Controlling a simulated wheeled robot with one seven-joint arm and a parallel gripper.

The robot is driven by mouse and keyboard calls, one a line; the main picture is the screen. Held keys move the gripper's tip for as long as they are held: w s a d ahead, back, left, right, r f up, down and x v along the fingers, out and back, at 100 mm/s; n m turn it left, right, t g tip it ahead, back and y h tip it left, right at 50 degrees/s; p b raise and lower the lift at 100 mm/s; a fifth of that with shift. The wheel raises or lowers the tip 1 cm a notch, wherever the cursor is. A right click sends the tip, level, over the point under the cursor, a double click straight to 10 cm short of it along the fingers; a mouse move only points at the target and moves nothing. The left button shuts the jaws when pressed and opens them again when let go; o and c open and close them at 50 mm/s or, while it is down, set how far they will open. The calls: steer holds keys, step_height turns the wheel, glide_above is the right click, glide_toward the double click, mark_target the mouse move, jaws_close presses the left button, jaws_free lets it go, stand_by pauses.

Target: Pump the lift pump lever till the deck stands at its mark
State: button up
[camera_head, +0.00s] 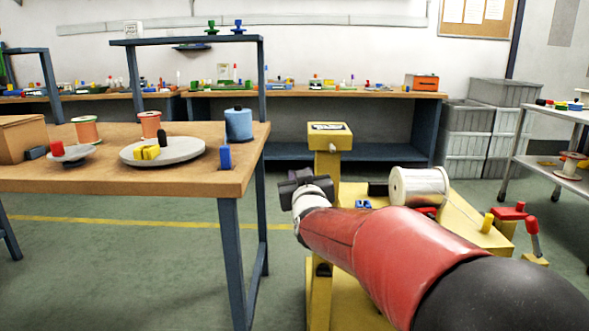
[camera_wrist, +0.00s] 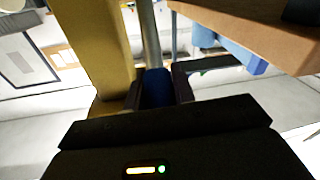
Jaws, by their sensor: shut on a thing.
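My gripper (camera_wrist: 158,88) is shut on the blue grip (camera_wrist: 157,92) of a lever in the wrist view. The lever's grey rod (camera_wrist: 149,35) runs away from the grip, alongside a yellow post (camera_wrist: 97,45). In the head view my gripper (camera_head: 304,187) is left of the yellow post (camera_head: 326,165), which has a labelled top. My arm and gripper hide the lever there. Yellow machine parts (camera_head: 470,228) stand behind and right of my arm, with a silver spool (camera_head: 418,187) among them. I cannot tell the deck's height or see its mark.
A wooden workbench (camera_head: 90,183) with spools and a grey round plate (camera_head: 163,151) stands close at the left. Red-handled parts (camera_head: 520,212) are at the right. A metal cart (camera_head: 545,163) stands at the far right. Green floor is clear behind.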

steer(key=w+r+g+p, duration=0.1)
steer(key=p, duration=0.2)
steer(key=shift+w+r, duration=0.25)
steer(key=shift+r, duration=0.15)
steer(key=shift+w+g+p, duration=0.25)
steer(key=shift+g+p, duration=0.15)
steer(key=shift+p, duration=0.1)
steer(key=shift+f, duration=0.1)
steer(key=o, duration=1)
steer(key=s, duration=0.5)
steer(key=s+d, duration=0.1)
steer(key=s, duration=0.1)
steer(key=shift+s+r, duration=0.35)
steer(key=shift+r, duration=0.05)
